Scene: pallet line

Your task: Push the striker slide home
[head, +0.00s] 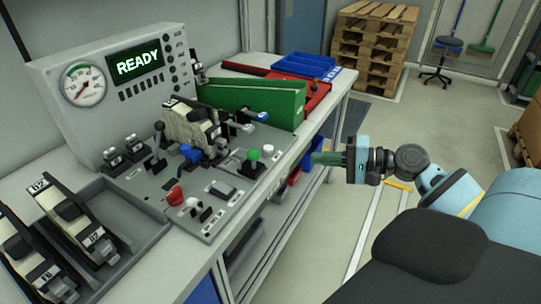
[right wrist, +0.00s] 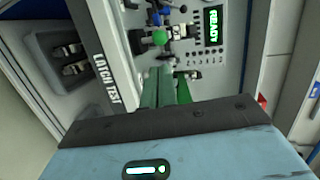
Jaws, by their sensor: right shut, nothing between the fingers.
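The test console (head: 120,75) stands on the bench, and its screen (head: 138,63) reads READY. A cream and black latch (head: 188,122) sits in the fixture on the console. Black sliding parts and a blue-tipped piece (head: 262,117) lie at its right; I cannot tell for sure which is the striker slide, or how far in it is. My right gripper (head: 318,157), with green fingers, is shut and empty, off the bench's front edge and apart from the fixture. My left gripper is not in view.
A red knob (head: 175,196) and a white button (head: 267,150) stand on the panel. A grey tray (head: 118,222) holds more latches at the left. A green bin (head: 260,100) and a blue tray (head: 305,65) lie behind. Pallets (head: 372,45) stand on the floor.

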